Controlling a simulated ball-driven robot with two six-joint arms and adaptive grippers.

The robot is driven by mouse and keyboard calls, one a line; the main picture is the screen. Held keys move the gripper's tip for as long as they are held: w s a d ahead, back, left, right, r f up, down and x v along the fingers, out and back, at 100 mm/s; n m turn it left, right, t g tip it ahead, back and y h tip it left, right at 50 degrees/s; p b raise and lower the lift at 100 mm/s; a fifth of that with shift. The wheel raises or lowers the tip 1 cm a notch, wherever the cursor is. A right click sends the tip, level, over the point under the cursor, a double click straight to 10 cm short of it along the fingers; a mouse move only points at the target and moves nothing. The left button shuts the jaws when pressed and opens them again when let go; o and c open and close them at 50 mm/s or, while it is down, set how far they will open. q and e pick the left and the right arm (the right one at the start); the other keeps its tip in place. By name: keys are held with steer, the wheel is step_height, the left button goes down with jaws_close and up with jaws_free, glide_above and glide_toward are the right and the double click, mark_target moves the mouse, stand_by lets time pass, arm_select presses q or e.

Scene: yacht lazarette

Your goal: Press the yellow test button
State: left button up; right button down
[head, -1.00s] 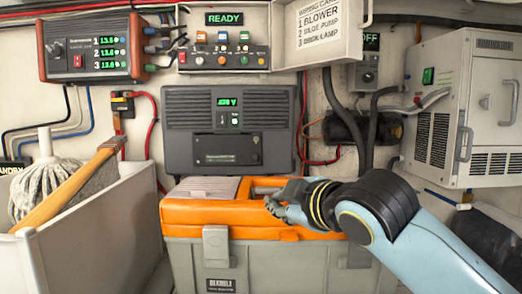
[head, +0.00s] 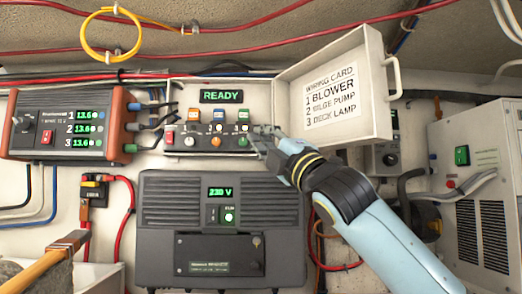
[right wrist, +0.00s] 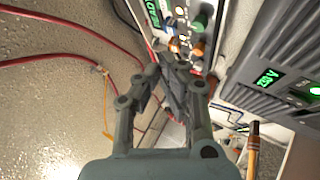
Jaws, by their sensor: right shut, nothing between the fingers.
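The control panel (head: 176,147) sits in an open box on the back wall under a green READY display (head: 221,96). It carries orange, blue and green switches and a lower row of small coloured buttons. An orange-looking button (head: 215,142) is in that row; I cannot surely tell a yellow one. My right gripper (head: 262,138) is shut and empty at the panel's right edge, beside the green switch (head: 243,115). I cannot tell whether it touches the panel. In the right wrist view, its closed fingers (right wrist: 175,78) partly cover the panel. My left gripper is out of view.
The box's open lid (head: 335,90) with a wiring card stands right of the panel. A grey 230 V unit (head: 160,225) is below. A battery display unit (head: 65,125) is at left, a white cabinet (head: 480,215) at right. Red cables (head: 180,48) cross above.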

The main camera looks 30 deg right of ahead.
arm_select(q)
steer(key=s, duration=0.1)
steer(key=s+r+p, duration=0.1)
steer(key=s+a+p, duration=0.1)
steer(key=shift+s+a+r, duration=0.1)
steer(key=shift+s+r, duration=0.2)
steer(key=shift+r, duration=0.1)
arm_select(e)
steer(key=w+d, duration=0.4)
steer(key=w, duration=0.2)
steer(key=shift+w+r, duration=0.2)
steer(key=shift+w, duration=0.15)
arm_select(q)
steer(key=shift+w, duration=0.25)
arm_select(e)
steer(key=shift+d, duration=0.1)
stand_by(0.4)
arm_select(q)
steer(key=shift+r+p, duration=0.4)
arm_select(e)
steer(key=shift+w+d, duration=0.25)
steer(key=shift+w, duration=0.1)
